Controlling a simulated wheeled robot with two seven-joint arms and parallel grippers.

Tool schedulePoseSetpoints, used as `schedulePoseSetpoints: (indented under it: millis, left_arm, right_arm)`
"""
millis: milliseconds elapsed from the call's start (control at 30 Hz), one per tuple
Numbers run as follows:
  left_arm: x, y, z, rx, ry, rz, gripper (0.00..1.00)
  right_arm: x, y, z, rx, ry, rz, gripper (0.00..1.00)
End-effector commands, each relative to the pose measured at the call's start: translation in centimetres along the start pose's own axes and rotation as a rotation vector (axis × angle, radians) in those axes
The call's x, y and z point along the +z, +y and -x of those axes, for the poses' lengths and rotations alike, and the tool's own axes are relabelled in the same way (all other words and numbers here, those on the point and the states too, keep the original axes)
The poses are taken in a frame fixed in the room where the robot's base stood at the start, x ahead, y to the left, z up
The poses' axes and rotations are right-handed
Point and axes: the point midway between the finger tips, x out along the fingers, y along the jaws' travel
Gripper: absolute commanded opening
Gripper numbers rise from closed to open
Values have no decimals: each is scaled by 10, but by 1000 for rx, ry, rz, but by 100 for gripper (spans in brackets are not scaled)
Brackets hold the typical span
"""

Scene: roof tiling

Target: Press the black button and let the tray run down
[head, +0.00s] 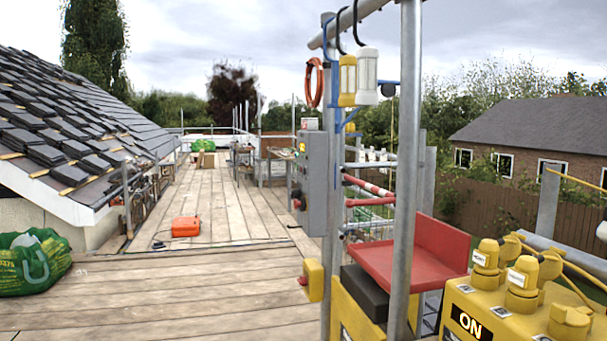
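A grey control box (314,183) is fixed to the scaffold pole right of centre. Its buttons face left and show only edge-on. A red knob (296,204) and a small yellow patch (302,147) show on that side. I cannot make out a black button. A red tray (425,262) with a raised back sits beyond the near pole, beside a dark block and a yellow housing. The near pole hides part of it. Neither of my grippers is in view.
Scaffold poles (408,150) stand close in front at the right. A yellow power unit (500,310) with plugs and cables fills the lower right corner. A green bag (30,262) lies at left, and an orange case (186,227) lies on the boards. The plank deck (190,290) is otherwise mostly clear.

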Motion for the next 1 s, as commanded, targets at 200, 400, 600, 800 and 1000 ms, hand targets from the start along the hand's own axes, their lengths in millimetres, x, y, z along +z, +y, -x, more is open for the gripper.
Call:
schedulePoseSetpoints:
  millis: [200,400,600,800,1000]
  left_arm:
    - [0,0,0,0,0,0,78]
    - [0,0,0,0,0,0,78]
    - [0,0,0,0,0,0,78]
    - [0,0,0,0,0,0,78]
    - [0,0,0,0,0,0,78]
  right_arm:
    - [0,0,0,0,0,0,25]
    - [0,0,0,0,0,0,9]
    - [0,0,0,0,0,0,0]
    - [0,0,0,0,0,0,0]
    - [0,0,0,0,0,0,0]
